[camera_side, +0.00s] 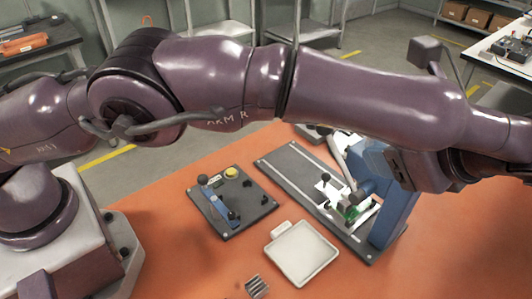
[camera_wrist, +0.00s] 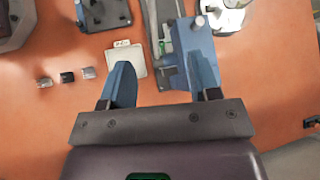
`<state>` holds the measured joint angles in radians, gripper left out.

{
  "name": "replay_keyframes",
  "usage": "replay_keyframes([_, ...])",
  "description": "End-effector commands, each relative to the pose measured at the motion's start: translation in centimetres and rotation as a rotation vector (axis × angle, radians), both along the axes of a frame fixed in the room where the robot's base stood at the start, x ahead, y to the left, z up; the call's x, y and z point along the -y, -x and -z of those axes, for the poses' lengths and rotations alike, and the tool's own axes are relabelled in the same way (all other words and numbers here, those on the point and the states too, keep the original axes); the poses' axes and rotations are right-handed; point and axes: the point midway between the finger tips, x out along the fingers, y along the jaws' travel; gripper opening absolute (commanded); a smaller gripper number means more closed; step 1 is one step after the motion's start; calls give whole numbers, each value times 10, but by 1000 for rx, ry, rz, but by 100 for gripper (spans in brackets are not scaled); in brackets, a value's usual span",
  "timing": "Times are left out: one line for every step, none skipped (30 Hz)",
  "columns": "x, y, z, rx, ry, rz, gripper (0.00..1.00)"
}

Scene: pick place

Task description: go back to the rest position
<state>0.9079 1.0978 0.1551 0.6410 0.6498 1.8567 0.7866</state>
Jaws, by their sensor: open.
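In the wrist view my gripper (camera_wrist: 160,87) has its two blue fingers wide apart with nothing between them. It hangs above the orange table, with the white tray and the blue press-like fixture beyond the fingertips. In the side view my purple arm stretches across the top of the picture, and the gripper's fingers cannot be made out there.
On the orange table (camera_side: 180,215) stand a dark plate with a yellow button (camera_side: 231,173), a white tray (camera_side: 302,254) and a blue fixture (camera_side: 397,217) on a grey base. Small blocks (camera_wrist: 67,77) lie beside the tray.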

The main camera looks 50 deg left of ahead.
Motion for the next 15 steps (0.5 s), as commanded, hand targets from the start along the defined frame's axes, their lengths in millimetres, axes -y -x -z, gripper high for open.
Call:
replay_keyframes([-1,1,22,-6,16,-9,56])
replay_keyframes([-2,3,28,-2,36,-16,56])
replay_keyframes([-4,4,32,7,73,-31,56])
replay_keyframes([-9,5,34,13,103,-49,56])
replay_keyframes([-14,5,34,20,136,-71,56])
replay_keyframes([-22,6,33,29,183,-103,56])
replay_keyframes([-29,7,31,37,218,-132,56])
replay_keyframes([-36,8,29,47,255,-161,56])
replay_keyframes([-48,10,24,60,307,-207,56])
replay_keyframes([-57,12,20,71,348,-243,56])
replay_keyframes([-67,14,15,83,388,-282,56])
replay_keyframes([-80,19,9,99,441,-335,56])
replay_keyframes([-89,23,4,112,481,-375,56])
replay_keyframes([-99,27,0,127,520,-416,56])
replay_keyframes([-113,34,-7,148,571,-470,56])
